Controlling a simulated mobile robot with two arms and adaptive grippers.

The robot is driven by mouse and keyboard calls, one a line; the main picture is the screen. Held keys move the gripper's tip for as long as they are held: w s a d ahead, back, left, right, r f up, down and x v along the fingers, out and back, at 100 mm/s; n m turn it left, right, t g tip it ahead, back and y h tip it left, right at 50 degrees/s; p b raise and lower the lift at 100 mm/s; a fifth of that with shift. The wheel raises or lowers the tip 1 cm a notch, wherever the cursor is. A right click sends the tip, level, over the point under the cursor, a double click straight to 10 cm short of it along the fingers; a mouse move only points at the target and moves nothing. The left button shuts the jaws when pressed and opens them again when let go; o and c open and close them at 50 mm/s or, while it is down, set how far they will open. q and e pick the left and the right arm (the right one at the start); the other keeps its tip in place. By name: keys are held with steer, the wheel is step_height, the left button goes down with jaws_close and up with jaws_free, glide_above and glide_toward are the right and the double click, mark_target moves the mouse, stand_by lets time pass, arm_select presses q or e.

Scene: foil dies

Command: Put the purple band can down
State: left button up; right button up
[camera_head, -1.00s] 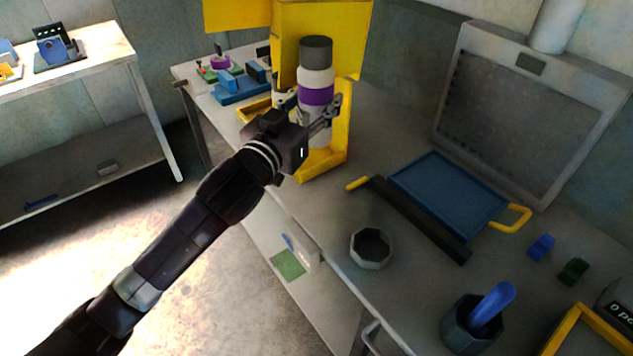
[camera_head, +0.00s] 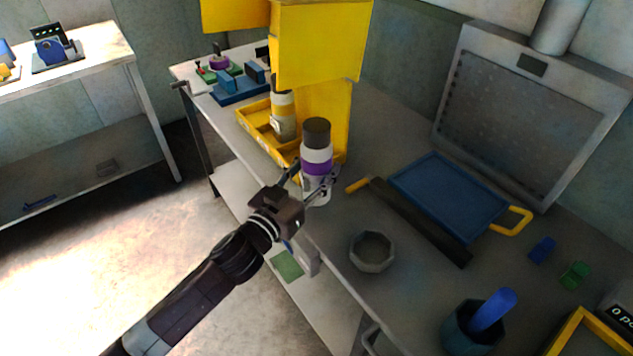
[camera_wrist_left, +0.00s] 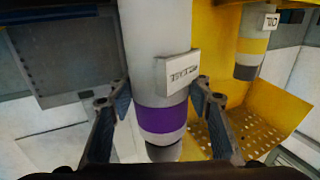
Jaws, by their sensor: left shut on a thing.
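The purple band can (camera_head: 317,157), pale grey with a dark top, stands upright in my left gripper (camera_head: 315,180), in front of the yellow stand. My left gripper is shut on it, with one finger on each side. In the left wrist view the purple band can (camera_wrist_left: 162,118) appears upside down between the fingers, with a small lettered label facing the camera. I cannot tell whether its base touches the bench (camera_head: 345,215). My right gripper is not in view.
A yellow band can (camera_head: 283,115) stands in the yellow stand (camera_head: 325,115) behind. A grey octagonal dish (camera_head: 371,252), a dark bar (camera_head: 420,222) and a blue tray (camera_head: 447,195) lie to the right. The bench's front edge is close to the can.

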mark_target(316, 181)
arm_select(q)
step_height(316, 181, down, 4)
steer(key=shift+f, duration=0.1)
steer(key=shift+f+b, duration=0.1)
steer(key=shift+b, duration=0.25)
steer(key=o, duration=1.2)
steer(key=shift+f, duration=0.1)
steer(key=shift+r, duration=0.25)
steer(key=b+v, duration=0.1)
steer(key=v, duration=0.9)
steer(key=shift+s+f, duration=0.1)
steer(key=shift+f, duration=0.05)
steer(key=shift+v, duration=0.95)
